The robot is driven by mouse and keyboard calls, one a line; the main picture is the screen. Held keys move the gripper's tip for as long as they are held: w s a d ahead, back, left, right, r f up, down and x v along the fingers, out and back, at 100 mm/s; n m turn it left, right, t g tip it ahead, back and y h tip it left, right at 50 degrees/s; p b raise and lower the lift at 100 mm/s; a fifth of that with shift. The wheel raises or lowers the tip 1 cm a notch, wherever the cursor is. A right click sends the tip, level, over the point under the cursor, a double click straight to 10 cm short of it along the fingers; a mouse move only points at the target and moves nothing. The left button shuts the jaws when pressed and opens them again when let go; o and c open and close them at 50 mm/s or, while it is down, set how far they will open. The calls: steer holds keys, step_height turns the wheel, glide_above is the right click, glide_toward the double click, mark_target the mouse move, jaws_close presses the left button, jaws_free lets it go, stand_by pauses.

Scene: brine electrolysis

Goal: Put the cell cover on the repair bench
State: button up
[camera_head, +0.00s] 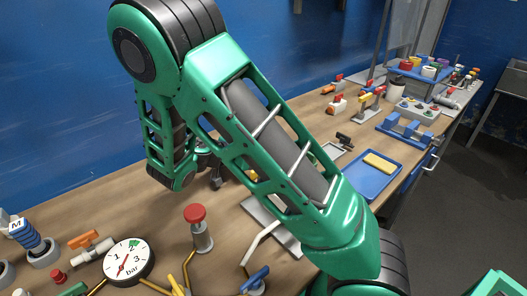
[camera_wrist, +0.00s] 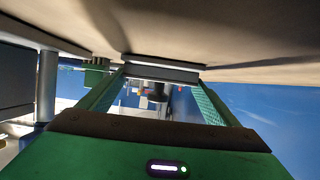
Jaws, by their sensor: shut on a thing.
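In the wrist view my gripper (camera_wrist: 160,74) has its two green fingers apart, with a pale grey flat bar (camera_wrist: 161,67) between the tips, seen edge-on. It looks like part of the cell cover, but its full shape is hidden. A tan surface fills the top of that view, close to the bar; I cannot tell whether they touch. In the head view my green arm crosses the middle and hides my fingertips and what they hold. The wooden bench (camera_head: 120,195) runs along the blue wall. I cannot tell which surface is the repair bench.
A pressure gauge (camera_head: 129,261), a red-topped valve (camera_head: 199,229) and bent pipes crowd the near bench. A grey plate (camera_head: 286,239) lies partly behind my arm. A blue tray (camera_head: 362,192) holds a yellow block (camera_head: 379,162). Several fittings stand farther back. A grey table (camera_head: 509,82) stands right.

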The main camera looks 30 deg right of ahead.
steer(key=o, duration=1.1)
steer(key=v, duration=1.2)
